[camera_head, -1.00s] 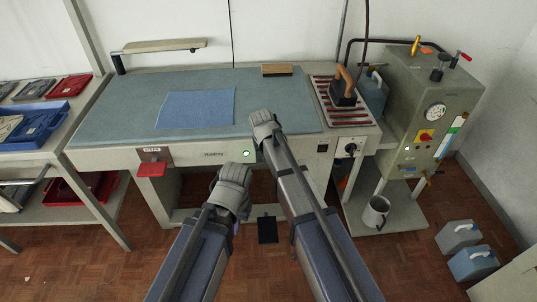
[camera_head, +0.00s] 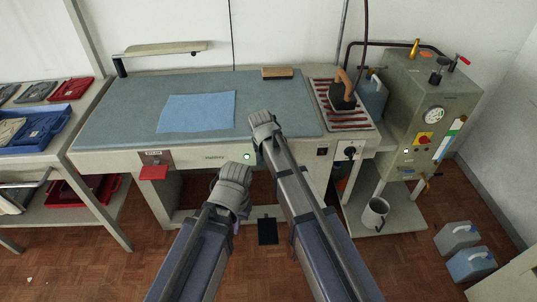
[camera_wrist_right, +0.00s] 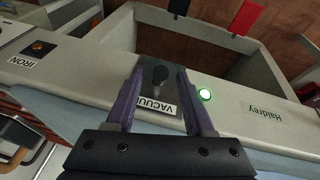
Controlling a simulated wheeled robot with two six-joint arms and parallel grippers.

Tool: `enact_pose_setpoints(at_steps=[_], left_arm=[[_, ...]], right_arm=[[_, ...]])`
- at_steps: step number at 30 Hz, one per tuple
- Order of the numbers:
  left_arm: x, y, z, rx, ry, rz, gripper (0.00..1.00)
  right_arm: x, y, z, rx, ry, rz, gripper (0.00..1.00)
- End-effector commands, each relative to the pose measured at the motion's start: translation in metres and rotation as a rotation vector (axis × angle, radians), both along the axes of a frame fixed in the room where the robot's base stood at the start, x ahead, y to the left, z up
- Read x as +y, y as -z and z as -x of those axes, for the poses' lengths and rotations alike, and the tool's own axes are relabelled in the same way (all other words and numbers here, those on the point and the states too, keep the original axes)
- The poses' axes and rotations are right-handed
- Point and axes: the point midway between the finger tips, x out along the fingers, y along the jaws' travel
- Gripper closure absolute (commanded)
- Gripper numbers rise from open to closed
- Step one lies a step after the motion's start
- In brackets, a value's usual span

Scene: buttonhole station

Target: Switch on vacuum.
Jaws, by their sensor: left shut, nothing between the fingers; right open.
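The vacuum switch is a dark knob (camera_wrist_right: 160,76) beside a white VACUUM label (camera_wrist_right: 158,108) on the table's front panel. The lamp also shows in the head view (camera_head: 247,156). My right gripper (camera_wrist_right: 160,72) is open, its purple fingers on either side of the knob; I cannot tell whether they touch it. In the head view my right gripper (camera_head: 263,125) and arm hide the knob. My left gripper (camera_head: 234,179) is shut and empty, in front of the table's front edge.
The ironing table's blue-grey top (camera_head: 120,100) holds a blue cloth (camera_head: 197,111) and a wooden block (camera_head: 277,73). An iron (camera_head: 343,92) stands at right, by a boiler (camera_head: 440,90).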

Motion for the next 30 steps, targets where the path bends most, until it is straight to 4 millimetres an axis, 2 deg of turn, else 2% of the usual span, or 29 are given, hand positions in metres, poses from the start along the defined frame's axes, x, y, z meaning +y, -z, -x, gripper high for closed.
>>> enact_pose_setpoints(at_steps=[1,6,12,28,30], left_arm=[[0.000,-0.013,0.000,0.000,0.000,0.000,1.00],[0.000,-0.036,0.000,0.000,0.000,0.000,1.00],[0.000,-0.053,0.000,0.000,0.000,0.000,1.00],[0.000,-0.053,0.000,0.000,0.000,0.000,1.00],[0.000,-0.053,0.000,0.000,0.000,0.000,1.00]], right_arm=[[0.001,-0.013,0.003,0.000,0.000,0.000,0.47],[0.003,-0.036,0.011,0.000,0.000,0.000,0.47],[0.006,-0.053,0.018,0.000,0.000,0.000,0.47],[0.006,-0.053,0.019,0.001,0.000,0.000,0.47],[0.006,-0.052,0.027,0.010,-0.004,0.001,0.47]])
